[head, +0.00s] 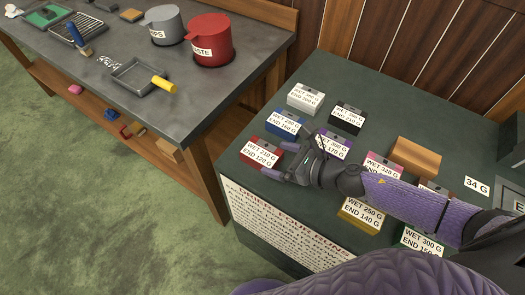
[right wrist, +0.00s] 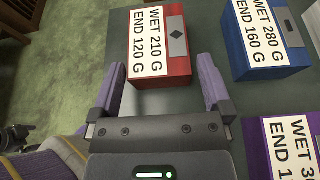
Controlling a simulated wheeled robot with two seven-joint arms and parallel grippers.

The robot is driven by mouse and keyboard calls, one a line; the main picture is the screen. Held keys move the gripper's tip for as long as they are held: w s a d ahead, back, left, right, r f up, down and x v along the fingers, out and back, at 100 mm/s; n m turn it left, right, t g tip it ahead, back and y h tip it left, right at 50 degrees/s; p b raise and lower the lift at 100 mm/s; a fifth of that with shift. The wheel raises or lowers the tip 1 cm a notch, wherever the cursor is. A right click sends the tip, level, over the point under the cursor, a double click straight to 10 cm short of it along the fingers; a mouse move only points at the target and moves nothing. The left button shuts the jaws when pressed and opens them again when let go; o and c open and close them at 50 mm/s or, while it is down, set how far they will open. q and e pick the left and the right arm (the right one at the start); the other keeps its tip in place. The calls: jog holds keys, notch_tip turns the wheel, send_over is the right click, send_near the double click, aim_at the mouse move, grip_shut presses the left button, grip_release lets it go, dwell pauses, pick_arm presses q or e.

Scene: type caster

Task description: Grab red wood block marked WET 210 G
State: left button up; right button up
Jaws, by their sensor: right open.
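The red block (head: 261,153) has a white label reading WET 210 G, END 120 G. It sits at the front left corner of the dark green table in the head view. In the right wrist view the red block (right wrist: 176,60) lies just beyond the fingertips. My right gripper (head: 272,176) is at the near side of the block; in the right wrist view my right gripper (right wrist: 158,75) is open and empty, its fingers spread wider than the block. My left gripper is not in view.
A blue block (head: 286,123) stands close behind the red one, with white (head: 306,97) and black (head: 347,117) blocks farther back. A purple block (head: 333,145) is beside my gripper. A plain wooden block (head: 416,156) lies to the right. A workbench (head: 205,112) stands to the left.

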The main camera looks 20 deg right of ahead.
aim_at(273, 158)
jog(key=x, duration=0.4)
jog(key=shift+a, duration=0.15)
jog(key=c, duration=1)
